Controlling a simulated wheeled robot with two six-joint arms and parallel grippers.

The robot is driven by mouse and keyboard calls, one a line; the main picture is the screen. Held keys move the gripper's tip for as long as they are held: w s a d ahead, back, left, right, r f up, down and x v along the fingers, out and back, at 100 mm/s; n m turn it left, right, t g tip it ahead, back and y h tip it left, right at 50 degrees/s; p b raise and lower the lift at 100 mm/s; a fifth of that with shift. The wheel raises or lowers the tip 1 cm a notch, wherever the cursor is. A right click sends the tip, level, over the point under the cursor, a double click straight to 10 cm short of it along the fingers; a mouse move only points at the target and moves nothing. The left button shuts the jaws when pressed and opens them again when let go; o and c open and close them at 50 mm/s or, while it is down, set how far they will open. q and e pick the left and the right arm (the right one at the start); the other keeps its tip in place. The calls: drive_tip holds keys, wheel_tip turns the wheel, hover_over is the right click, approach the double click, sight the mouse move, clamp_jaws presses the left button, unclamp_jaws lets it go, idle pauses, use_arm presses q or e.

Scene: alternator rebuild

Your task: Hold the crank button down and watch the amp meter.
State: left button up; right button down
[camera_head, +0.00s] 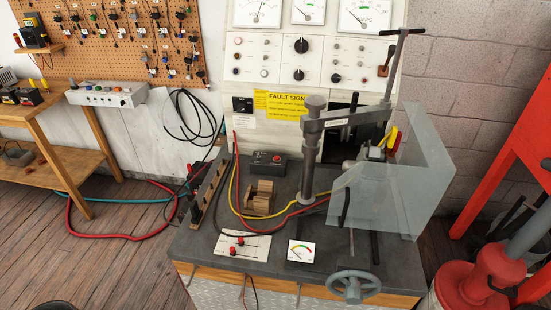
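A black box with a red button (278,157) sits at the back of the grey test bench top (215,238); it may be the crank button, though I cannot read its label. A dial marked AMPS (365,14) is at the upper right of the white panel, partly cut off by the top edge. A small square meter (301,251) with a coloured scale lies near the bench's front; I cannot tell what it measures. Nothing is seen touching the red button. Neither of my grippers is in view.
A grey clamp post (309,150) and a clear shield (395,195) stand on the bench's right side. Red, yellow and black leads cross the top near a wooden block (261,198). A handwheel (352,286) juts from the front. A white switch plate (242,246) lies at front left.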

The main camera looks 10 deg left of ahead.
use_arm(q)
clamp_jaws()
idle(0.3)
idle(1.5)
